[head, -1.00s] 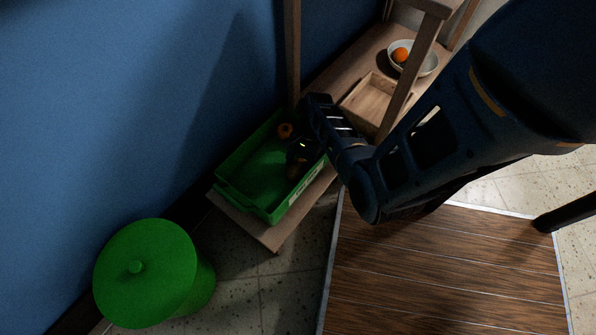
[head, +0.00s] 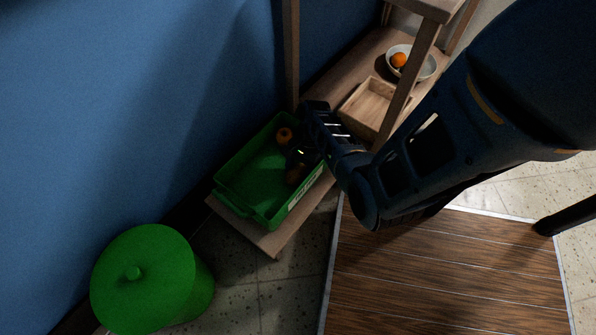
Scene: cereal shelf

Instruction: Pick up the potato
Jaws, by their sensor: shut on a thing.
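A green crate (head: 236,207) stands on the low wooden shelf, left of the arm. A brown, dim potato (head: 294,175) is in its right part, partly hidden by my gripper. My gripper (head: 297,164) reaches down into the crate from the right and is shut on the potato. The fingers are dark and hard to make out, and I cannot tell whether the potato touches the crate floor.
A wooden tray (head: 367,103) and a white bowl (head: 429,67) with an orange (head: 399,60) are farther along the shelf. Wooden posts (head: 291,55) rise nearby. A green lidded bin (head: 150,285) stands at lower left.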

